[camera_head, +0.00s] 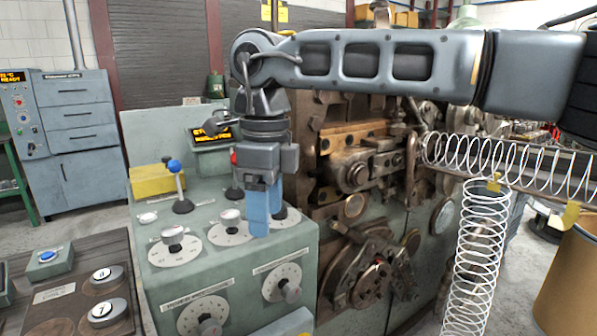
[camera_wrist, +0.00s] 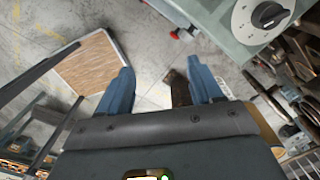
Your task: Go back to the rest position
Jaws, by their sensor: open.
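My gripper (camera_head: 264,208) hangs from my arm, fingers pointing down, in front of the green control console (camera_head: 232,262) in the head view. Its blue fingers overlap the dials on the console top there. In the wrist view the two blue fingers (camera_wrist: 160,76) stand apart with nothing held between them. Grey floor and a dark brown piece show beyond the gap. A console corner with a black knob on a white dial (camera_wrist: 268,15) lies to the upper right, apart from the fingers. My arm stretches across the top of the head view from the right.
The coiling machine (camera_head: 365,170) stands right of the console. White wire springs (camera_head: 478,250) and a tan drum (camera_head: 570,275) are at the right. A lever with a blue ball (camera_head: 174,166) rises from the console. A wood-topped surface (camera_wrist: 95,65) lies left in the wrist view.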

